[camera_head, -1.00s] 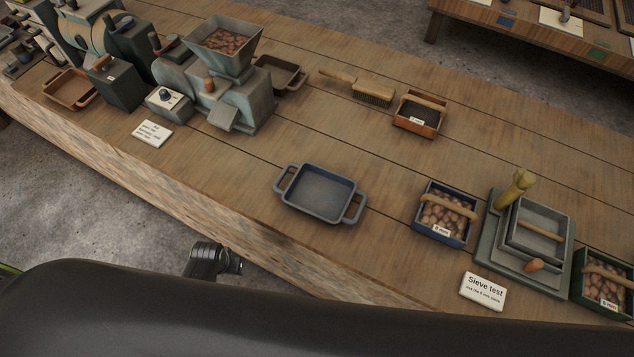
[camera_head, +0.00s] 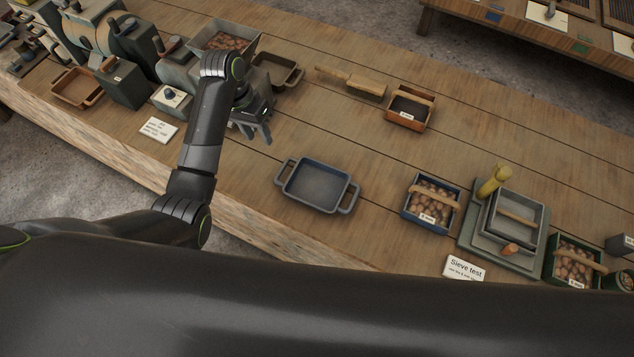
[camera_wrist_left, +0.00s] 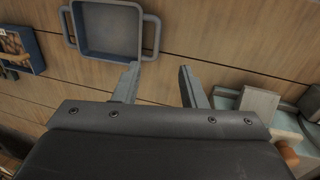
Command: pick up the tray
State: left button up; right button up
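The blue-grey tray (camera_head: 318,187) with a handle at each end lies empty on the wooden bench, in the middle of the head view. It also shows at the top of the left wrist view (camera_wrist_left: 107,30). My left gripper (camera_head: 262,138) is above the bench, to the left of the tray and in front of the hopper machine. In the left wrist view its two fingers (camera_wrist_left: 157,80) are spread apart with nothing between them. The fingers are apart from the tray. My right gripper does not show.
The hopper machine (camera_head: 222,43) stands just behind my left arm. A blue box of nuts (camera_head: 430,205) and a stack of sieves (camera_head: 508,225) stand to the right of the tray. A brush (camera_head: 352,82) and an orange box (camera_head: 409,108) lie behind. Bench around the tray is clear.

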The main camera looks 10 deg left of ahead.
pick_arm(q)
jog(key=r, duration=0.1)
jog(key=p, duration=0.1)
send_over(280, 169)
jog(key=a, duration=0.1)
notch_tip(280, 169, down, 11)
jog(key=shift+d+f, duration=0.15)
jog(key=shift+f, duration=0.95)
jog(key=shift+d+f, duration=0.15)
jog(key=shift+f, duration=0.95)
jog(key=shift+d+f, duration=0.15)
jog(key=shift+f, duration=0.55)
jog(key=shift+c, duration=0.5)
grip_shut()
